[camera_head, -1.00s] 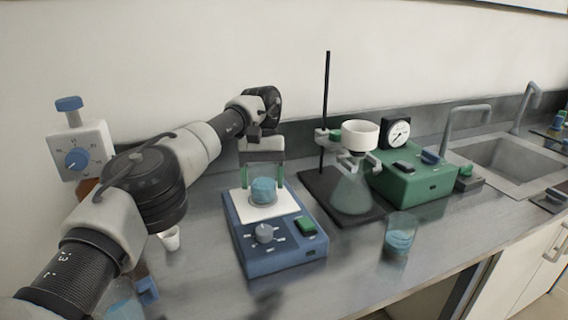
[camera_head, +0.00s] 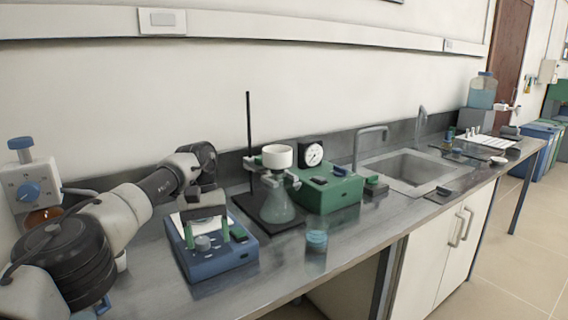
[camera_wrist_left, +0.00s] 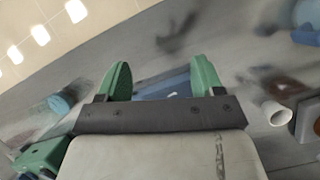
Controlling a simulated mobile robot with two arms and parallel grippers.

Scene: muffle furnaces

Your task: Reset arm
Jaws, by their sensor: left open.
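My left arm comes in from the left, and its gripper (camera_head: 207,232) hangs over the blue hotplate stirrer (camera_head: 218,264). Its two green fingers are apart, with nothing seen held between them. In the left wrist view the open fingers (camera_wrist_left: 161,78) show a part of the blue stirrer (camera_wrist_left: 160,88) between them. My right gripper is not in view.
A beaker of blue liquid (camera_head: 316,241) stands right of the stirrer. Behind are a filter flask (camera_head: 277,207) by a stand rod (camera_head: 249,140) and a green pump (camera_head: 330,191). A sink (camera_head: 408,170) lies further right. A white cup (camera_wrist_left: 275,113) shows in the left wrist view.

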